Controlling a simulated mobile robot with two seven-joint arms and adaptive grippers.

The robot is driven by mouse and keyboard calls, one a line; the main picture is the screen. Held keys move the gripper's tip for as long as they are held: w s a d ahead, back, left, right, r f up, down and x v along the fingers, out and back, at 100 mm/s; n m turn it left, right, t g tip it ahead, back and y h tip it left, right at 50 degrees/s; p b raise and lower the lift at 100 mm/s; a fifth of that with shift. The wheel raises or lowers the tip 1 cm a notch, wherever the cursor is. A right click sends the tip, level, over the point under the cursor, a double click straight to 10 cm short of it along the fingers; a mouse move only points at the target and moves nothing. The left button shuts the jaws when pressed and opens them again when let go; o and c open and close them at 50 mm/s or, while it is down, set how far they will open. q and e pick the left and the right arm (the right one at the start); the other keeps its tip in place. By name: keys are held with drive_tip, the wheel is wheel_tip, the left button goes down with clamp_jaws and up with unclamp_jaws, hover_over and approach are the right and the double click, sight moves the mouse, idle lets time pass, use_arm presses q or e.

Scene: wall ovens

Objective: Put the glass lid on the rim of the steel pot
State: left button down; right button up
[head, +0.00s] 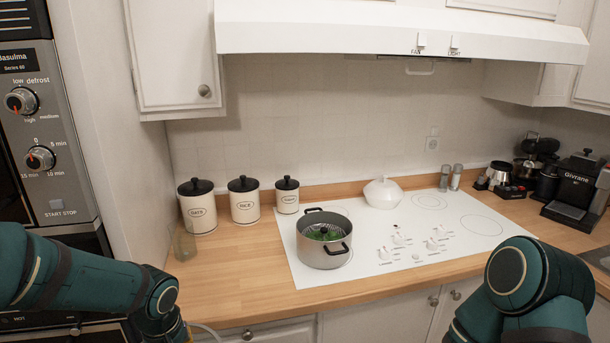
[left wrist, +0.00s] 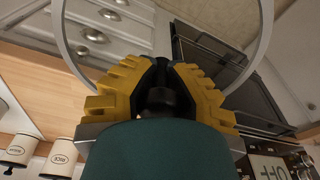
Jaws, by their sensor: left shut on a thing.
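The steel pot (head: 322,246) stands on the left of the white cooktop. Its top is open, with green food inside and two black handles at the rim. My left gripper (left wrist: 158,88) has yellow fingers shut on the black knob (left wrist: 158,102) of the glass lid. The lid's pale rim (left wrist: 61,45) curves around the fingers in the left wrist view. In the head view only a sliver of the lid's edge (head: 209,331) shows at the bottom, low and left of the pot, apart from it. My right arm shows at the lower right, but its gripper is out of frame.
Three canisters (head: 243,205) stand behind and left of the pot. A clear glass (head: 184,243) stands near my left arm. A white lidded dish (head: 383,193) is behind the pot. The range hood (head: 400,32) overhangs the cooktop (head: 440,262). Bare wooden counter (head: 235,282) lies left of the pot.

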use_arm(q)
drive_tip(key=d+f+m, duration=0.1)
drive_tip(key=f, duration=0.1)
drive_tip(key=w+d+f+m, duration=0.1)
drive_tip(key=d+f, duration=0.1)
drive_tip(key=shift+f, duration=0.1)
drive_tip(key=s+d+f+m, duration=0.1)
drive_tip(key=d+f+m, duration=0.2)
drive_tip(key=d+f, duration=0.2)
drive_tip(key=shift+s+f+m+h, duration=0.15)
drive_tip(key=shift+m+h, duration=0.25)
